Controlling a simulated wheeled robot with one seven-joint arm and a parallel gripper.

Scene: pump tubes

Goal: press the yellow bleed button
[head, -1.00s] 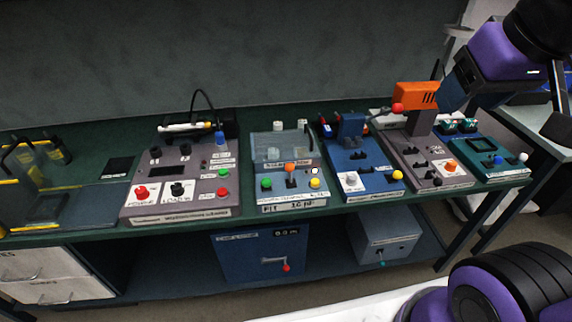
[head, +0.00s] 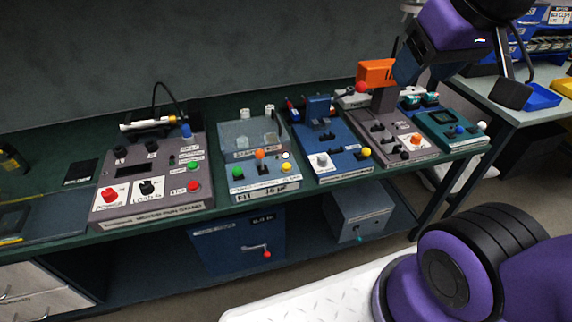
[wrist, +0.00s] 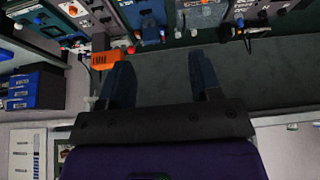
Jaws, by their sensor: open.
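Two yellow buttons show in the head view. One yellow button (head: 365,152) is at the front right of the blue unit (head: 336,158), beside a white knob. The other yellow button (head: 286,167) is at the front right of the grey-blue box with a clear cover (head: 250,138). The labels are too small to tell which is the bleed button. My gripper (wrist: 159,58) is open and empty in the wrist view, its two dark blue fingers spread apart. It is high at the right in the head view, away from both buttons.
An orange block (head: 376,72) with a red ball stands up on the grey unit right of the blue one, below my arm. A grey panel (head: 155,190) with red and green buttons is at left. A teal unit (head: 444,131) is at the bench's right end.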

